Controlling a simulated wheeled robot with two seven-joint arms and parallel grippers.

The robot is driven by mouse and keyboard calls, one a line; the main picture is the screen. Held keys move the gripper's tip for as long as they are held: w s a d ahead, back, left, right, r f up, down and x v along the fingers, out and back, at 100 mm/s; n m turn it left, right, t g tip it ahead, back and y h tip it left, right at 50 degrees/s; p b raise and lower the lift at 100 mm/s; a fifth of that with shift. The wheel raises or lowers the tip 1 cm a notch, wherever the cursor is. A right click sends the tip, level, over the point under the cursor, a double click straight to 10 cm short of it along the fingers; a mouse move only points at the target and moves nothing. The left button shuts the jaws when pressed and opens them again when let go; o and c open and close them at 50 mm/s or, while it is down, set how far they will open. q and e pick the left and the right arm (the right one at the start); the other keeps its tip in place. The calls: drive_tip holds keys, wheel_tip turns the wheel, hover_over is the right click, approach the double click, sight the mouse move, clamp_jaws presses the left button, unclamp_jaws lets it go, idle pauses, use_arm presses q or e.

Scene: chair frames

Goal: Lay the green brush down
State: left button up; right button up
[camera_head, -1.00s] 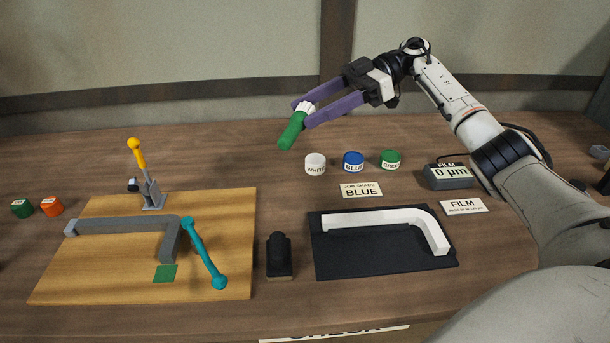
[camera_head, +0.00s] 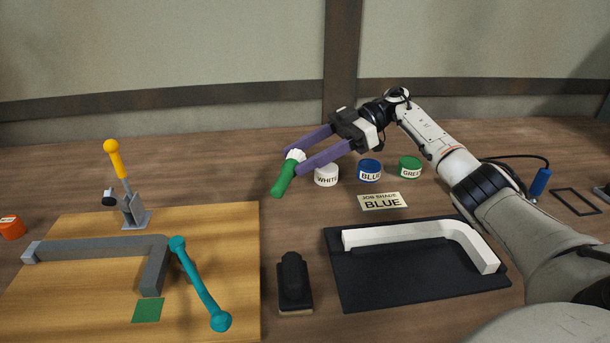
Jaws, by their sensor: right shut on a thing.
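The green brush (camera_head: 284,180) has a green handle and a white end. My right gripper (camera_head: 296,160) is shut on it, with its purple fingers around the white end. The handle points down and toward the front left. The brush is left of the white pot (camera_head: 326,175); whether its handle tip touches the table I cannot tell. My left gripper is not in view.
A blue pot (camera_head: 370,170) and green pot (camera_head: 410,167) stand behind the job shade card (camera_head: 383,201). A black mat (camera_head: 390,283) holds a white bent frame (camera_head: 440,230). A black block (camera_head: 293,284) stands beside a wooden board (camera_head: 215,235) with a clamp, grey frame and teal bar.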

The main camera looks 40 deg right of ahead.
sight(304, 186)
wheel_tip(304, 186, down, 4)
drive_tip(key=shift+f, duration=0.1)
drive_tip(key=shift+f+b, duration=0.1)
drive_tip(key=shift+b, duration=0.2)
drive_tip(key=o, duration=1.1)
